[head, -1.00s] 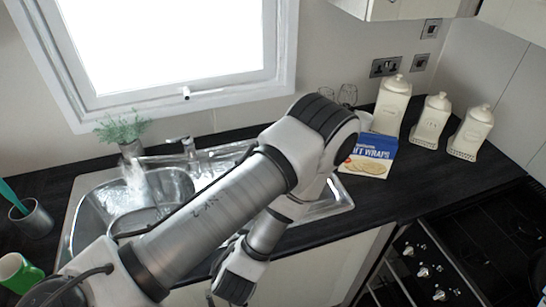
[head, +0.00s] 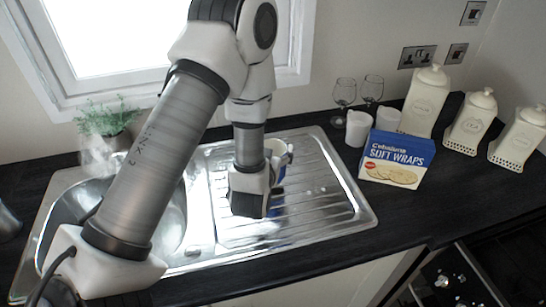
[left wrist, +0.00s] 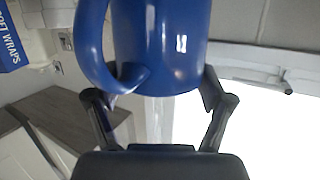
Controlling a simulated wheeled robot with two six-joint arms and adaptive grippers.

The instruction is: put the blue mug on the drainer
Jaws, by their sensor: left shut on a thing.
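The blue mug (head: 281,172) shows in the head view above or on the ribbed metal drainer (head: 330,190), partly hidden behind my left gripper (head: 268,190). Its pale rim and inside face up, so it looks about upright. In the left wrist view the mug (left wrist: 165,45) sits between the two fingers of my left gripper (left wrist: 160,92), with its handle to the left. The gripper is shut on it. I cannot tell whether the mug's base touches the drainer. My right gripper is not in view.
The sink bowl (head: 170,215) lies left of the drainer, partly behind my left arm. A soft wraps box (head: 397,160), white cups (head: 357,128), two glasses (head: 344,92) and cream canisters (head: 425,100) stand to the right. A plant (head: 107,120) stands at the back left. The drainer's right part is clear.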

